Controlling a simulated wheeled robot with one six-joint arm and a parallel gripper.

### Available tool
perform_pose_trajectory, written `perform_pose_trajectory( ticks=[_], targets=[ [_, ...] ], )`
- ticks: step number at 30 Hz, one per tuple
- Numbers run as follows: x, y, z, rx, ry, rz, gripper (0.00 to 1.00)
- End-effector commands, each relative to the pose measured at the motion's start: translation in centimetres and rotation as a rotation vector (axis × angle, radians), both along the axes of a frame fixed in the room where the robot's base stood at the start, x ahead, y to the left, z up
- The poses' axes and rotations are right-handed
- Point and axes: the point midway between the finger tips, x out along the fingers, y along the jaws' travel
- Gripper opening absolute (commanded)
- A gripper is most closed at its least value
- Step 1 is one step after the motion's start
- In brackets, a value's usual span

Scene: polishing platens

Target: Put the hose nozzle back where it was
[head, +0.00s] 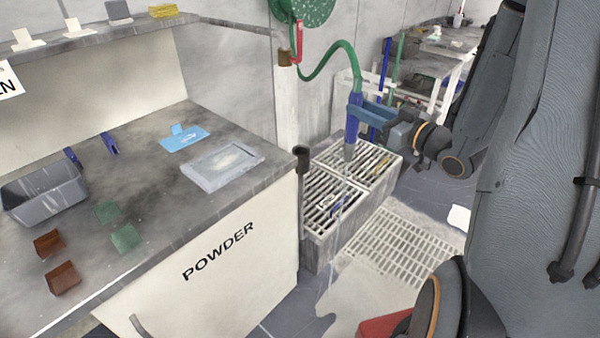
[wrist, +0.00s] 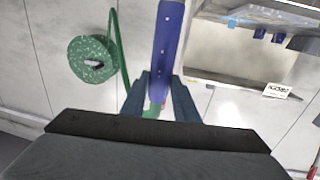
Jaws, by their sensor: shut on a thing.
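The hose nozzle (head: 352,128) has a blue body and a grey tip that points down. It hangs nearly upright above the floor grate, and its green hose (head: 336,46) arches from its top back to the left. My gripper (head: 361,112) is shut on the blue body from the right. In the wrist view, the blue nozzle (wrist: 168,45) stands between the two fingers of my gripper (wrist: 160,98). A dark open-topped cup holder (head: 303,157) stands on a thin post at the bench's right corner, left of the nozzle and apart from it. It looks empty.
The slatted grate box (head: 318,222) lies below the nozzle, with small items on it. The powder bench (head: 150,250) stands left, holding a grey bin (head: 45,195) and a tray (head: 222,168). A green hose reel (head: 308,10) hangs on the wall behind. The floor at front looks wet.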

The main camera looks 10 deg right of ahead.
Motion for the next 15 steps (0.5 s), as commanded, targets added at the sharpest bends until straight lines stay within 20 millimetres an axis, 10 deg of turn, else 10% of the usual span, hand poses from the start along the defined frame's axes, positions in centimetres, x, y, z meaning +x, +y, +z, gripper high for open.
perform_pose_trajectory(
  ticks=[7,15],
  targets=[
    [-2.3,-0.7,0.9,0.001,-0.002,0.056,0.0],
    [1.9,2.7,1.1,0.002,-0.001,0.065,0.0]
  ],
)
